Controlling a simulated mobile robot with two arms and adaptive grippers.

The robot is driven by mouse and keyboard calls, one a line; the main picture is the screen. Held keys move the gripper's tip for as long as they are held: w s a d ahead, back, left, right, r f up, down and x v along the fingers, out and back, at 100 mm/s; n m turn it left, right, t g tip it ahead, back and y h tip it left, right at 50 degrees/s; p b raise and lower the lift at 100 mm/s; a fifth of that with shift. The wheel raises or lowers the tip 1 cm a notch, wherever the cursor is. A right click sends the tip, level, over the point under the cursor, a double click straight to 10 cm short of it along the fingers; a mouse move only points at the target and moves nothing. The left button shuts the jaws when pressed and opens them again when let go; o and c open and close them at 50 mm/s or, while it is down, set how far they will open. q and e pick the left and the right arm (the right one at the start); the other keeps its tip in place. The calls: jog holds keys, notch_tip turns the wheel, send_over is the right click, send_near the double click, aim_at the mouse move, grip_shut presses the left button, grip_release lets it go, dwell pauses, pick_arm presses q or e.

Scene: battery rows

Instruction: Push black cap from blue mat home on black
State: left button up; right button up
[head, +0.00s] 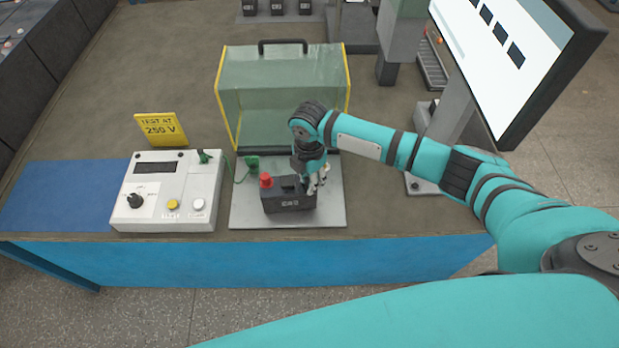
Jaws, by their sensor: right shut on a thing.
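A dark battery (288,203) stands on a light grey plate (245,215) on the bench. A red cap (266,180) sits on the battery's left terminal. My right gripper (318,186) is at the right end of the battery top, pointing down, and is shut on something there. The fingers hide what they hold, so I cannot make out the black cap or how it sits on the terminal. The blue mat (60,195) at the bench's left shows no cap on its visible part. My left gripper is not in view.
A clear box with yellow edges (230,110) stands behind the battery. A white tester (165,215) with knobs and a green clip is to its left, before a yellow "250 V" sign (161,129). A screen (500,60) is at the upper right.

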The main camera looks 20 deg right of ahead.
jog(key=shift+f, duration=0.15)
jog(key=o, duration=1.3)
jog(key=shift+o, duration=0.2)
jog(key=shift+r+p, duration=3.5)
jog(key=shift+p, duration=0.1)
